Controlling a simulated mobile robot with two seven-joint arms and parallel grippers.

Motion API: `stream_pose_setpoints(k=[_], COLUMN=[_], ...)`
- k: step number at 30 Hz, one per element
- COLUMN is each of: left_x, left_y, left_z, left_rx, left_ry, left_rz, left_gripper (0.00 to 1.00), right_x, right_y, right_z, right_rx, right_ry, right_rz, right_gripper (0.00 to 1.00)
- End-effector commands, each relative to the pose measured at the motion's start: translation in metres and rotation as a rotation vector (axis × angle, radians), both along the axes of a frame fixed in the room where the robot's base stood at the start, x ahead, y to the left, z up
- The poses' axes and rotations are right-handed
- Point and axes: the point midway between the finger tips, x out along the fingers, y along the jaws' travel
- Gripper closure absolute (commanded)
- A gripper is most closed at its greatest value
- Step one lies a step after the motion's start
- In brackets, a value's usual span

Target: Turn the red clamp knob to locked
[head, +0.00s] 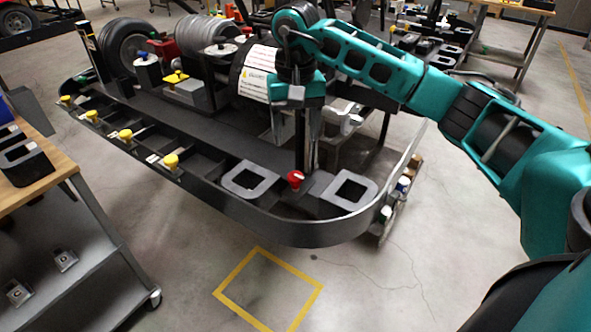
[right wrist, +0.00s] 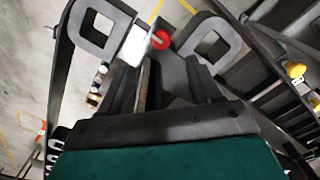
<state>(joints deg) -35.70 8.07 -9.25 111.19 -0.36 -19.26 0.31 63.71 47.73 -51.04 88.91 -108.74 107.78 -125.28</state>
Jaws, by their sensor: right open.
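The red clamp knob (head: 295,179) stands on the front rim area of the dark kart stand (head: 300,233), between two grey square-holed brackets. It has a pale mark on top, and I cannot tell its lock position. In the right wrist view the knob (right wrist: 160,40) shows just beyond the fingertips, roughly between their lines. My right gripper (head: 306,165) points down, open and empty, close above and behind the knob. In the right wrist view its fingers (right wrist: 165,75) are apart, with the knob not between them. My left gripper is not in view.
Grey brackets (head: 246,179) and (head: 348,190) flank the knob. Several yellow knobs (head: 170,161) line the left rim. Wheels (head: 125,45) and a labelled black cylinder (head: 257,72) stand behind. A wooden-topped table (head: 30,165) is at left. Floor in front is clear.

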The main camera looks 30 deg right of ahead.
Motion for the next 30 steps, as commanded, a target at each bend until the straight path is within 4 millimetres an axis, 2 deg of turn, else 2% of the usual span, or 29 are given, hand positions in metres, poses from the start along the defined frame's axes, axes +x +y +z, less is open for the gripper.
stream_pose_setpoints(k=[3,9,15,21,28,30], left_x=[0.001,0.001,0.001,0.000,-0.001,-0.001], left_y=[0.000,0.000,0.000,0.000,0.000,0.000], left_z=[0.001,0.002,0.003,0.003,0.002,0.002], left_rx=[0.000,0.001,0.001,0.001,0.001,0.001], left_ry=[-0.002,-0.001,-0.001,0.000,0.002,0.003], left_rz=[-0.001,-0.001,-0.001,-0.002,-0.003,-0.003], left_gripper=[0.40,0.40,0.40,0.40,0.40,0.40], right_x=[-0.001,-0.001,0.000,0.000,0.000,0.000], right_y=[0.000,0.001,0.001,0.001,0.001,0.001], right_z=[-0.027,-0.068,-0.096,-0.106,-0.106,-0.106], right_rx=[0.001,0.003,0.004,0.003,0.003,0.003], right_ry=[0.006,0.004,0.002,0.000,-0.001,-0.001], right_rz=[-0.001,-0.001,0.000,-0.001,0.000,0.000], right_gripper=[0.37,0.37,0.37,0.37,0.37,0.43])
